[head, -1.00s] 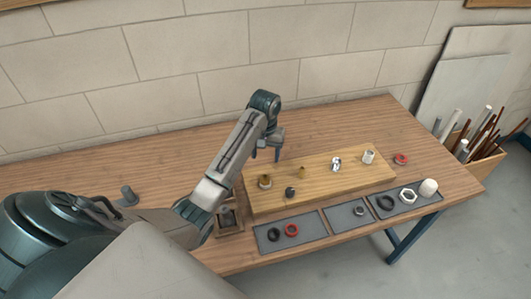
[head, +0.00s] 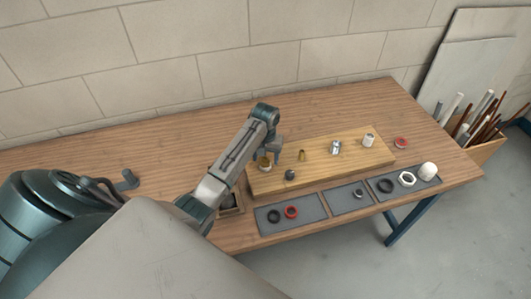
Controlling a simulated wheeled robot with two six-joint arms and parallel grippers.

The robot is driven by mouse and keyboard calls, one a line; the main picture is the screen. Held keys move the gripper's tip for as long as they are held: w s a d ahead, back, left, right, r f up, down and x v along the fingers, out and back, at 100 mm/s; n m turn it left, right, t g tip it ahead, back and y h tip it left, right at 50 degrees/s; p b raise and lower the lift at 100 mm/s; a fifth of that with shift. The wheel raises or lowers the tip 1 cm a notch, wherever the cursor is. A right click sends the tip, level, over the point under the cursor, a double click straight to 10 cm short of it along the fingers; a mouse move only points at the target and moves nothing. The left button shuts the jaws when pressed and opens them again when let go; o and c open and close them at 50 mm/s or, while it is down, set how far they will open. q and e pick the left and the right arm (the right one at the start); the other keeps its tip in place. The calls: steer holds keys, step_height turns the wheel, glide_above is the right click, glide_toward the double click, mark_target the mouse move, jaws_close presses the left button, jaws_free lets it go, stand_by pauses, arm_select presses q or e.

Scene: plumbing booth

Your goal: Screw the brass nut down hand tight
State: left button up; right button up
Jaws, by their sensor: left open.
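The brass nut (head: 264,166) is on a fitting at the left end of the wooden board (head: 322,172). My left gripper (head: 268,158) is open, with its fingers down at the nut. The fingers partly hide the nut, and I cannot tell whether they touch it. A second, thinner brass fitting (head: 302,155) stands to the right of my gripper. My right gripper is not in view.
A dark fitting (head: 290,175), a metal fitting (head: 335,147) and a pale cylinder (head: 368,140) are on the board. The table is clear behind the board.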

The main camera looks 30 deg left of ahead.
arm_select(q)
steer(key=c, duration=1.1)
steer(key=m, duration=0.5)
steer(key=shift+d+m, duration=0.1)
steer(key=shift+m, duration=0.3)
steer(key=o, duration=1.9)
steer(key=shift+r, duration=2.45)
steer(key=shift+f, duration=0.1)
